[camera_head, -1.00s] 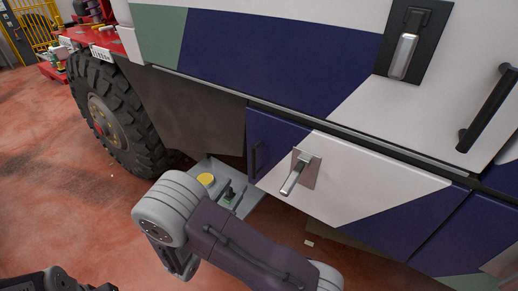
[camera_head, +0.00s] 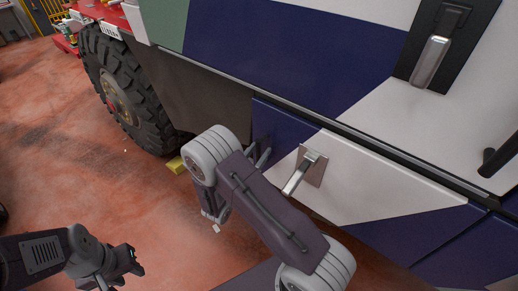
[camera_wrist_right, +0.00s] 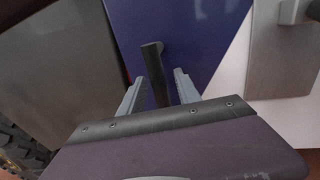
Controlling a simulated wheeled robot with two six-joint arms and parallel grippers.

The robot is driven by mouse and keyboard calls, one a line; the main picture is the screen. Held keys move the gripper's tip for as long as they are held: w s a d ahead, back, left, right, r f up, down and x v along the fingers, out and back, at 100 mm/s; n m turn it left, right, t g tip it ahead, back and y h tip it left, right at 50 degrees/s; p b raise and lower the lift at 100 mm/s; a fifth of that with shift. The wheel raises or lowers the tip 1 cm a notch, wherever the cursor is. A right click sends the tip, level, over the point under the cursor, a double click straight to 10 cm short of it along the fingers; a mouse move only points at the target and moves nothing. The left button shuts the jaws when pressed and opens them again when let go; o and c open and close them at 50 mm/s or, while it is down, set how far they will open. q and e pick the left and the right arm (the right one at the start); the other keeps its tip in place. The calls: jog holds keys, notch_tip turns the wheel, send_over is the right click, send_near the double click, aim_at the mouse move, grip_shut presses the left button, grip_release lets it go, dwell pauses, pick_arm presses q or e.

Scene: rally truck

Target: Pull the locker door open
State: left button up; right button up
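The locker door (camera_head: 375,185) is a low blue and white panel on the truck's side and looks flush with the body. A metal lever latch (camera_head: 296,180) on its plate points down and left. A black bar handle stands near the door's left edge, mostly hidden by my arm in the head view; it shows in the right wrist view (camera_wrist_right: 153,62). My right gripper (camera_wrist_right: 158,88) is open, with one finger on each side of the bar; small gaps show. My left gripper (camera_head: 125,265) is over the floor at lower left, away from the door; its finger opening is unclear.
A large black wheel (camera_head: 122,95) stands left of the door. A yellow object (camera_head: 177,164) lies on the floor beside it. Above are an upper panel with a latch (camera_head: 432,60) and a black handle (camera_head: 502,158). The red floor (camera_head: 90,190) at left is clear.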

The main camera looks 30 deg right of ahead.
jog(key=shift+s+a+r, duration=0.1)
jog(key=shift+a, duration=0.15)
jog(key=shift+d, duration=0.15)
grip_shut()
dwell(1.1)
